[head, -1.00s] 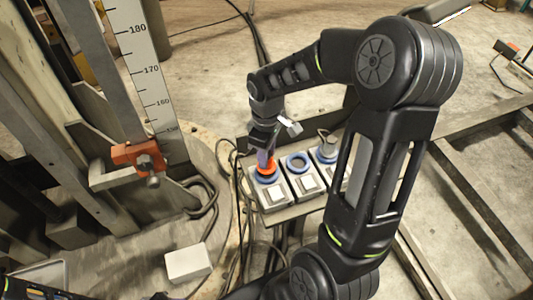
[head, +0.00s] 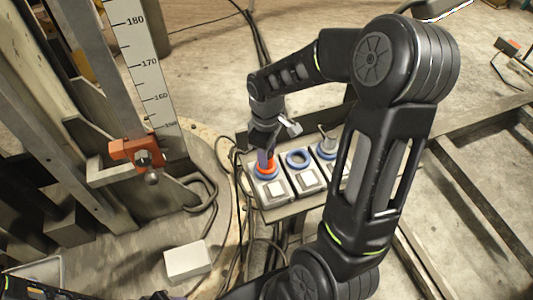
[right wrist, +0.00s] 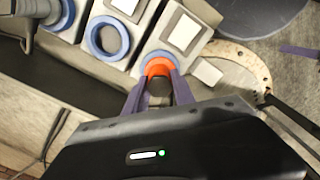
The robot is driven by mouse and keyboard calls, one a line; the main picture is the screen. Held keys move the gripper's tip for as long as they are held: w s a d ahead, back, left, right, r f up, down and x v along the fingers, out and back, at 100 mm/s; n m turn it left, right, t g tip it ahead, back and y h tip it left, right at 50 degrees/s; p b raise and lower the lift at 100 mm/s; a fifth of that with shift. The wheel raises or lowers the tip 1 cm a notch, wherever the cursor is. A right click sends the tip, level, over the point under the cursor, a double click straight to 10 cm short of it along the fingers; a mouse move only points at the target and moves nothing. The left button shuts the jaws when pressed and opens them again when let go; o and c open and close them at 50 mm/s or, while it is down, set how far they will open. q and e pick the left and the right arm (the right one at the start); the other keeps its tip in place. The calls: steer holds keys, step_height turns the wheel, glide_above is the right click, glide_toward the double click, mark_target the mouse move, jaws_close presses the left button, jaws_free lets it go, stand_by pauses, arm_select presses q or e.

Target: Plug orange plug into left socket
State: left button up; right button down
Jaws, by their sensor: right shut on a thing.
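The orange plug (head: 266,164) is upright at the left socket (head: 264,175), a grey box with a blue ring and a white square. In the right wrist view the orange plug (right wrist: 159,67) lies inside the left socket's blue ring (right wrist: 155,57). How deep it sits I cannot tell. My right gripper (head: 265,155) points down from above with its purple fingers shut on the plug; they also show in the right wrist view (right wrist: 159,92). The fingers and palm hide part of the plug.
The middle socket (head: 299,160) is an empty blue ring. The right socket (head: 327,150) holds a grey plug with a cable. An orange clamp (head: 137,151) sits by the ruler (head: 148,60) at left. A white box (head: 187,260) stands at the front. Cables hang beside the socket panel.

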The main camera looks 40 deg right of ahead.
stand_by(0.4)
steer(key=c, duration=1)
jaws_free()
steer(key=shift+o, duration=0.2)
step_height(320, 180, up, 8)
steer(key=shift+f+p, duration=0.1)
steer(key=shift+p, duration=0.3)
